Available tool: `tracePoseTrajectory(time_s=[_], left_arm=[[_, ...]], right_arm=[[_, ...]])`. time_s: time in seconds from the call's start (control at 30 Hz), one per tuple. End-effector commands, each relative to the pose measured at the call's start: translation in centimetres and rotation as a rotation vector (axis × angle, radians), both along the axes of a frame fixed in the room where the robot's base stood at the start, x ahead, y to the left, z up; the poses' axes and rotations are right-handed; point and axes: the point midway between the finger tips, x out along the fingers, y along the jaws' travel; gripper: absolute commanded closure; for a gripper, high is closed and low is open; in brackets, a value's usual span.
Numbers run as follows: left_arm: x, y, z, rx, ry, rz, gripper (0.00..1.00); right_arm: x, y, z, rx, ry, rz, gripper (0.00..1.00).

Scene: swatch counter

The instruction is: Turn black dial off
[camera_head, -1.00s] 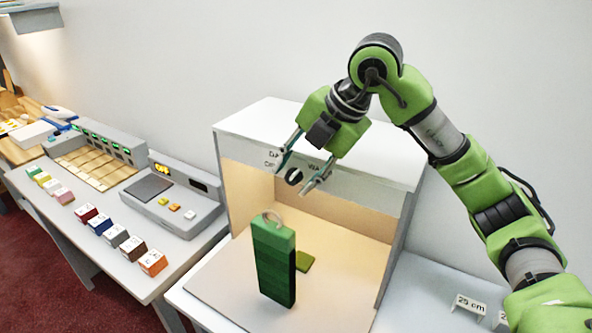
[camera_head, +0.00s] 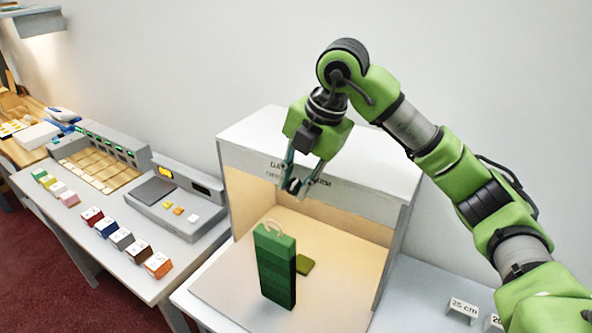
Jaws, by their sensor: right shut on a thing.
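The black dial (camera_head: 292,185) is on the front upper panel of the white light booth (camera_head: 370,165). My right gripper (camera_head: 295,188) reaches down over the booth's front, and its fingers are closed on the dial from both sides. The fingers cover part of the dial and of the lettering around it, so the dial's pointing direction cannot be read. The booth's inside glows warm. My left gripper is not in view.
A green swatch stack (camera_head: 276,268) with a loop stands on the booth floor, and a small green piece (camera_head: 304,265) lies behind it. Left are a grey device (camera_head: 180,206), a sorting tray (camera_head: 100,167) and several coloured blocks. A "25 cm" sign (camera_head: 463,308) stands right.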

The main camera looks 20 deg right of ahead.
Motion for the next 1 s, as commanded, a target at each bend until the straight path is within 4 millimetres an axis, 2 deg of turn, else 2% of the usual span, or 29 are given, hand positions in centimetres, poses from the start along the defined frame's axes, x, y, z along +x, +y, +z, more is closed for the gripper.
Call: tracePoseTrajectory(time_s=[0.03, 0.1, 0.5, 0.7, 1.0], left_arm=[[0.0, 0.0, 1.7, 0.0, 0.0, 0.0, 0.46], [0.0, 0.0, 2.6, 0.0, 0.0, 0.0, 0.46], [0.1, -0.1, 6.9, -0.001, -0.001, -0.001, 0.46], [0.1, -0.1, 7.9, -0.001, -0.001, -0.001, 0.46], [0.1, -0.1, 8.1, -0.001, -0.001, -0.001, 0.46]], right_arm=[[0.1, 0.1, 0.9, -0.024, 0.032, -0.001, 0.99], [0.2, 0.2, 0.9, -0.057, 0.075, 0.0, 0.99], [0.6, 0.5, 0.7, -0.215, 0.274, -0.001, 0.99], [0.7, 0.5, 0.4, -0.253, 0.323, -0.001, 0.99], [0.7, 0.5, 0.2, -0.266, 0.339, -0.001, 0.99]])
